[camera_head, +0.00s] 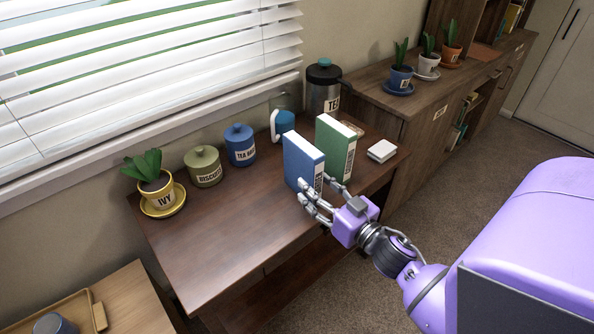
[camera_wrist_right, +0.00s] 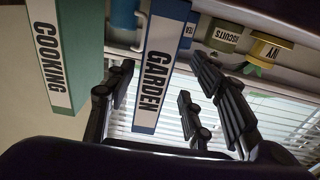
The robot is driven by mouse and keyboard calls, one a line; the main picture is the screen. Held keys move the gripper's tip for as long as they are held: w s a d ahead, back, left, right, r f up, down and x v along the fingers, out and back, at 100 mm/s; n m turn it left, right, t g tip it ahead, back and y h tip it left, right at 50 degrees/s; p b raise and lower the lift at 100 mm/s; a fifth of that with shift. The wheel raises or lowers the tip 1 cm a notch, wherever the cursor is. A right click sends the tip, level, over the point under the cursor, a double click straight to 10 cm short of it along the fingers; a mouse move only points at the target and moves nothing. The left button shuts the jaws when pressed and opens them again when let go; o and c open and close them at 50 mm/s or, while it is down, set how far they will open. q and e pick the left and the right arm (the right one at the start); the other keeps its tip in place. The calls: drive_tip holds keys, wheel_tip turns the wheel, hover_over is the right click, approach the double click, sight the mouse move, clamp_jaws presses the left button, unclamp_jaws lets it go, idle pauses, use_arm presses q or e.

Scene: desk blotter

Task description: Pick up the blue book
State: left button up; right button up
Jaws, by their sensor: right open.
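The blue book (camera_head: 303,161) stands upright on the brown desk, with a white spine. In the right wrist view the blue book (camera_wrist_right: 162,72) shows its spine, lettered GARDEN. My right gripper (camera_head: 319,190) is open at the spine end of the blue book. In the wrist view the fingers of my right gripper (camera_wrist_right: 172,95) lie on either side of the blue book; I cannot tell whether they touch it. My left gripper is not in view.
A green book (camera_head: 335,148), lettered COOKING, stands upright just right of the blue book. A small white block (camera_head: 382,150) lies farther right. A tea flask (camera_head: 322,92), canisters (camera_head: 240,146) and an ivy pot (camera_head: 157,193) stand along the back. The desk's front left (camera_head: 215,245) is clear.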

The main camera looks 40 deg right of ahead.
sight(304, 174)
drive_tip(key=w, duration=0.6)
drive_tip(key=shift+w+d, duration=0.1)
drive_tip(key=shift+d, duration=0.1)
clamp_jaws()
